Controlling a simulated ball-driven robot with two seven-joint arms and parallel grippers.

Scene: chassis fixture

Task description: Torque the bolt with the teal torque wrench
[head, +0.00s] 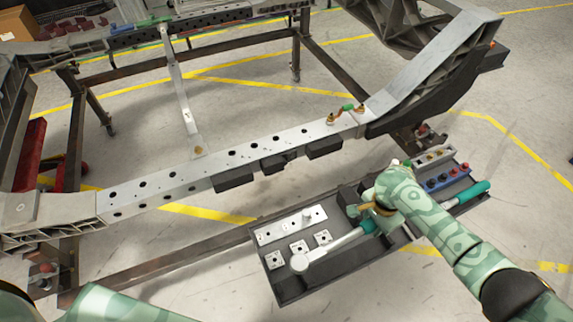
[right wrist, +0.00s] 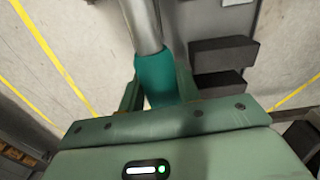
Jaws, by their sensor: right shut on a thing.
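The torque wrench has a silver shaft and round head (head: 300,263) and a teal handle (head: 368,227). In the head view it is over the dark tray, its head toward the left. My right gripper (head: 372,212) is shut around the teal handle, which also shows between the fingers in the right wrist view (right wrist: 155,80). I cannot tell whether the wrench touches the tray. Brass-coloured bolts (head: 331,119) stand on the silver chassis rail (head: 225,158), beside a small green-handled piece (head: 347,107). My left gripper is out of view; only part of my left arm shows at the bottom.
The dark tray (head: 290,293) holds a silver plate (head: 290,226), several small square plates (head: 298,247), a blue holder (head: 445,180) and another teal-handled tool (head: 470,194). Black blocks (head: 324,148) hang along the rail's near side. Floor between rail and tray is open.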

